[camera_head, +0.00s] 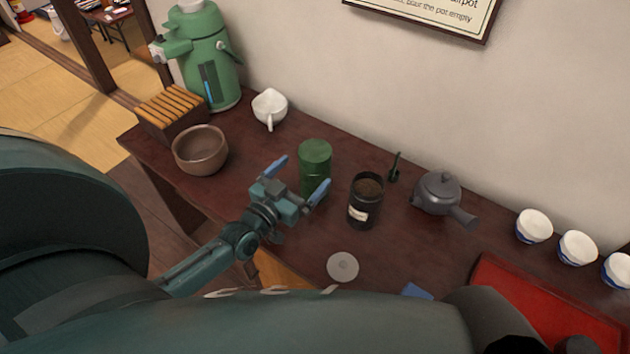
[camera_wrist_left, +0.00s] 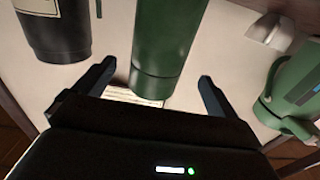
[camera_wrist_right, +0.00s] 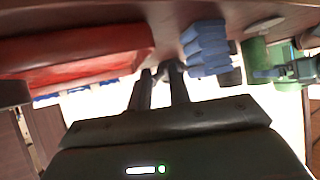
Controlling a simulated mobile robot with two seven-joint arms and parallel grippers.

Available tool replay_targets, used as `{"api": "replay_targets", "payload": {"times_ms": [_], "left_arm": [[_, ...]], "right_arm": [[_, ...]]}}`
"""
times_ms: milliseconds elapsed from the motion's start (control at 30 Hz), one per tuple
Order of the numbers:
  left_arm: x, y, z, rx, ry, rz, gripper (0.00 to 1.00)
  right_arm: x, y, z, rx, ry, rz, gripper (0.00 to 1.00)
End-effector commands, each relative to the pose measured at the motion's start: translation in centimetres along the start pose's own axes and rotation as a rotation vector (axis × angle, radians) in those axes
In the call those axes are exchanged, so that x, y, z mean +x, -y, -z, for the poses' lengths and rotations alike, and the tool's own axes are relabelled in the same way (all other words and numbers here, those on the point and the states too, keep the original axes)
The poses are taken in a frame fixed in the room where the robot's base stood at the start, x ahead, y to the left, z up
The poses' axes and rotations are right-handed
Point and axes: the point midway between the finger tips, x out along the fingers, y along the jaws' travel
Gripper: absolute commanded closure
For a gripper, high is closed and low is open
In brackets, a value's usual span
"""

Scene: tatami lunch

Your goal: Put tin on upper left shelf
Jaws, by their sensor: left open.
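A green cylindrical tin (camera_head: 315,165) with a closed top stands upright on the dark wooden counter (camera_head: 300,235). My left gripper (camera_head: 303,179) is open, its blue-tipped fingers spread on either side of the tin. In the left wrist view the green tin (camera_wrist_left: 168,50) stands between the fingers (camera_wrist_left: 153,82), with gaps visible. A black open tin (camera_head: 364,208) filled with brown contents stands just right of it. My right gripper (camera_wrist_right: 160,75) shows only in its own wrist view, fingers close together; its grip is unclear. No shelf is identifiable.
A grey disc (camera_head: 342,267) lies in front of the tins. A dark teapot (camera_head: 437,192), white cups (camera_head: 533,226) and a red tray (camera_head: 500,290) are right. A brown bowl (camera_head: 200,150), white pourer (camera_head: 269,107) and green airpot (camera_head: 212,60) are left.

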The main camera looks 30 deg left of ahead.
Motion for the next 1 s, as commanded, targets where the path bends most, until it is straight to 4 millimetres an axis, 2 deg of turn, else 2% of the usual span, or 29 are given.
{"api": "replay_targets", "payload": {"times_ms": [300, 400, 667, 1000], "left_arm": [[4.2, -0.3, 0.0, 0.000, -0.004, 0.001, 0.04], [5.0, -0.4, 0.1, 0.000, -0.002, 0.000, 0.04], [5.2, -0.3, 0.2, 0.000, 0.001, 0.000, 0.04], [5.2, -0.3, 0.2, 0.000, 0.000, 0.000, 0.31]], "right_arm": [[0.8, 0.2, -0.4, -0.013, -0.027, 0.016, 0.81], [0.8, 0.4, -0.2, -0.014, -0.035, 0.023, 0.81], [0.6, 0.5, 0.2, -0.015, -0.044, 0.027, 0.81], [0.7, 0.4, 0.1, -0.013, -0.040, 0.023, 0.81]]}}
